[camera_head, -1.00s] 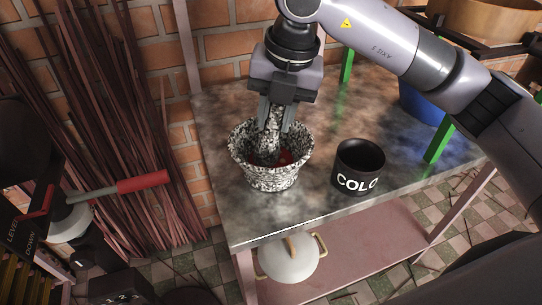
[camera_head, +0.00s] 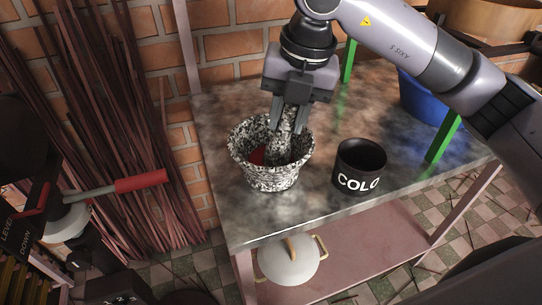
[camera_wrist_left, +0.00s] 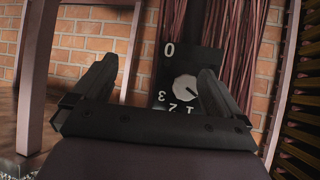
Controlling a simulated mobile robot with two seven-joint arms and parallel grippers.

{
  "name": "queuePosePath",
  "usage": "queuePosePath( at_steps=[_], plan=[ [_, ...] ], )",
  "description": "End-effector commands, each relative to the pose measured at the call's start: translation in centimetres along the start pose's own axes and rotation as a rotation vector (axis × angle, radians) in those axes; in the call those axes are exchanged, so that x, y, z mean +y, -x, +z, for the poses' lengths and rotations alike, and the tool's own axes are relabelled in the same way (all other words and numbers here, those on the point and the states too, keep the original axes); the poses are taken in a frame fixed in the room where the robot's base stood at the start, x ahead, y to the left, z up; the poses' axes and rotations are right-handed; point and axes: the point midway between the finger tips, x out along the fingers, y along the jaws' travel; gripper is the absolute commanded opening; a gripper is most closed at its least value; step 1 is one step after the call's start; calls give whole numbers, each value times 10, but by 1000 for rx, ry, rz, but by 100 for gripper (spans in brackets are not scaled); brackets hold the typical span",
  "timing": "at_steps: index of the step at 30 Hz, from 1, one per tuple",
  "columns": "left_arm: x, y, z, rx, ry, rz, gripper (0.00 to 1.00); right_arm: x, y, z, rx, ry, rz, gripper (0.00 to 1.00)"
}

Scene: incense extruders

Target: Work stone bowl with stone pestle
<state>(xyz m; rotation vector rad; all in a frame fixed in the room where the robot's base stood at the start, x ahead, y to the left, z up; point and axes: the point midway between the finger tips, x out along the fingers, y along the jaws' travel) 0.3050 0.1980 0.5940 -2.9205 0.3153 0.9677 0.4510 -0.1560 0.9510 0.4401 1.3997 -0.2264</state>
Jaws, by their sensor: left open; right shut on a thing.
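The stone bowl (camera_head: 272,175), speckled black and white, stands upright on the table in the head view. Some red material (camera_head: 258,156) shows inside it at the left. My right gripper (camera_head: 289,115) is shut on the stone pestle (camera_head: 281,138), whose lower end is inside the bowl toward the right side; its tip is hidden. My left gripper (camera_wrist_left: 155,90) is open and empty in the left wrist view, away from the bowl. A dial (camera_wrist_left: 186,88) with numbers on a dark panel shows beyond its fingers.
A black cup (camera_head: 359,168) lettered "COLO" stands right of the bowl. A blue container (camera_head: 421,98) is at the table's back right, near green posts. A lidded white pot (camera_head: 288,262) sits on the shelf below. A red-handled lever (camera_head: 140,184) juts out at left.

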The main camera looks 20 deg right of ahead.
Motion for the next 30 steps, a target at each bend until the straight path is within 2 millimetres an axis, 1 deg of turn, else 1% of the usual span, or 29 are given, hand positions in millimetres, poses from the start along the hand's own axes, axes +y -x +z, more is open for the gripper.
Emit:
queuePosePath(
  at_steps=[3, 7, 15, 26, 30],
  plan=[
    [0, 0, 0, 0, 0, 0, 100, -1, -1, 6, -2, -4, -1, 0],
    [0, 0, 0, 0, 0, 0, 100, 0, -1, 9, -2, -3, -1, 0],
    [0, 0, 0, 0, 0, 0, 100, 9, -3, 14, -2, -2, 2, 0],
    [0, 0, 0, 0, 0, 0, 100, 19, -5, 9, -2, 0, 3, 0],
    [0, 0, 0, 0, 0, -1, 100, 19, -5, 6, -1, 1, 3, 0]
  ],
)
